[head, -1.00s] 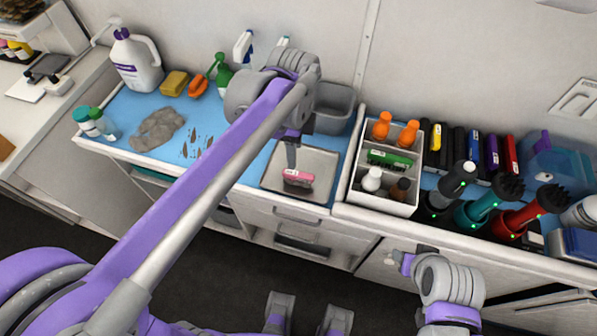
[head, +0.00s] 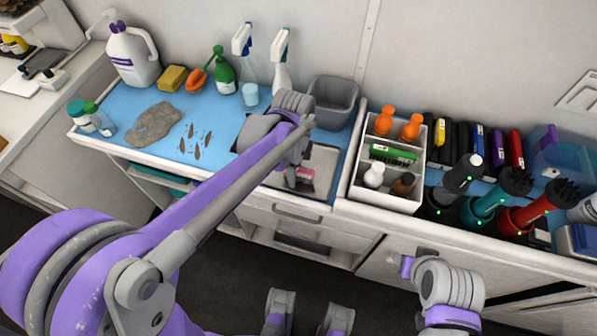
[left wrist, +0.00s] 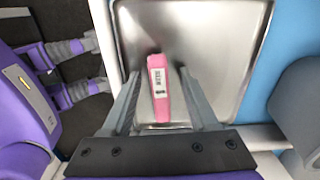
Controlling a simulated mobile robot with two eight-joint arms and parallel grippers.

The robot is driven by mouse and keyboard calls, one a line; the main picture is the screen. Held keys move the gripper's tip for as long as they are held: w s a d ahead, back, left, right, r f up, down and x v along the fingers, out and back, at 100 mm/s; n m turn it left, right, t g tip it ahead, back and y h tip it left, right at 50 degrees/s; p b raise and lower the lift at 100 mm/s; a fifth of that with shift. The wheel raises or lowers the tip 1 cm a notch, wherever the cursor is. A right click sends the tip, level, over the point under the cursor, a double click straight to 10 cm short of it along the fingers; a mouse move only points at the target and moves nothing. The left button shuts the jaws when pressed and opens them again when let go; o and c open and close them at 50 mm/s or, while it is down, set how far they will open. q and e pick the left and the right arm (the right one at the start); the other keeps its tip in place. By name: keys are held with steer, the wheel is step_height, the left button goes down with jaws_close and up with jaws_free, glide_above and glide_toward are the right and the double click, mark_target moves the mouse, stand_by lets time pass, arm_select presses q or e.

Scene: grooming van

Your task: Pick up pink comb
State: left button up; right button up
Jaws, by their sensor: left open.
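The pink comb (head: 305,174) lies on a metal tray (head: 322,163) on the blue counter top, partly hidden by my left arm in the head view. In the left wrist view the pink comb (left wrist: 168,88), with a white label, lies on the bare tray (left wrist: 221,40). My left gripper (left wrist: 160,95) is open, its two fingers on either side of the comb in that view. I cannot tell the exact height of the fingertips over the tray. My right gripper (head: 398,262) is small at the lower right, near the cabinet front, away from the comb.
A white divided caddy (head: 388,185) with bottles and a green brush stands right of the tray. A grey bin (head: 333,103) stands behind it. Spray bottles (head: 281,62) are behind left. Clippers (head: 500,200) stand further right. A grey fur clump (head: 154,124) lies left.

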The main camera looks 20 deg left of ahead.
arm_select(q)
jaws_close()
steer(key=shift+r, duration=0.15)
step_height(320, 180, up, 10)
steer(key=shift+f+p, duration=0.1)
steer(key=shift+p, duration=0.55)
steer(key=c, duration=0.8)
jaws_free()
jaws_close()
